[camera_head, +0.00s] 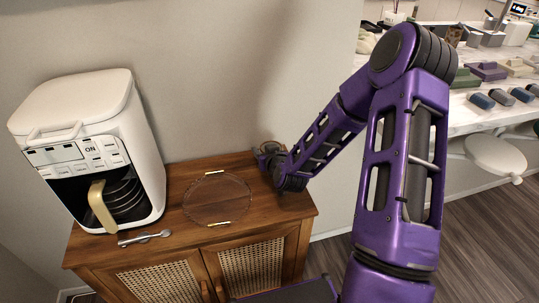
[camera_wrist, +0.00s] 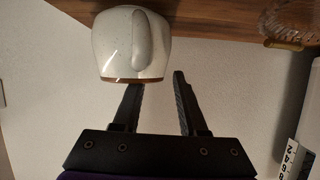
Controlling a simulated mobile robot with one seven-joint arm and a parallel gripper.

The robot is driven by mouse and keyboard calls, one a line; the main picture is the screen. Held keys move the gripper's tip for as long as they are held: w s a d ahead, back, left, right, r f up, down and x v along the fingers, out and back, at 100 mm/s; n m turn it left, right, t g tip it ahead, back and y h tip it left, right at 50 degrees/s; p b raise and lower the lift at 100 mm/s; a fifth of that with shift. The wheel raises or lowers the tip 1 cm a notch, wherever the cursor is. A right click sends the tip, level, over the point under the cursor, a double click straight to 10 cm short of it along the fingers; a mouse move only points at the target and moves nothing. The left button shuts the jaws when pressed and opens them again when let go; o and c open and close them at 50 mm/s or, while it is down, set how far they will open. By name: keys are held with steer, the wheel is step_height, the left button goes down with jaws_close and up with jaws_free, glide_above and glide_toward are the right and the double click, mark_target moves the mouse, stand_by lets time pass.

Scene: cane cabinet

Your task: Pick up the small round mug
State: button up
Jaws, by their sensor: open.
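The small round mug (camera_wrist: 128,45) is white and speckled with a brown base rim. It sits at the top left of the wrist view, against the wooden cabinet top, with its handle toward the camera. My gripper (camera_wrist: 157,82) is open with nothing between its fingers. The left finger's tip is at the mug's base rim in the picture, and the right finger is to the right of the mug. I cannot tell whether they touch. In the head view I cannot make out the mug; my wrist covers the back right of the cabinet top.
On the wooden cabinet (camera_head: 185,171), a clear round tray (camera_head: 248,192) with gold handles lies in the middle. A white coffee maker (camera_head: 85,100) stands at the left, with a spoon (camera_head: 145,238) in front. The wall (camera_head: 230,70) is close behind. A cluttered counter (camera_head: 490,75) is at the right.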

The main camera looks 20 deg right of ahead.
steer(key=shift+s, duration=0.1)
jaws_close()
stand_by(1.3)
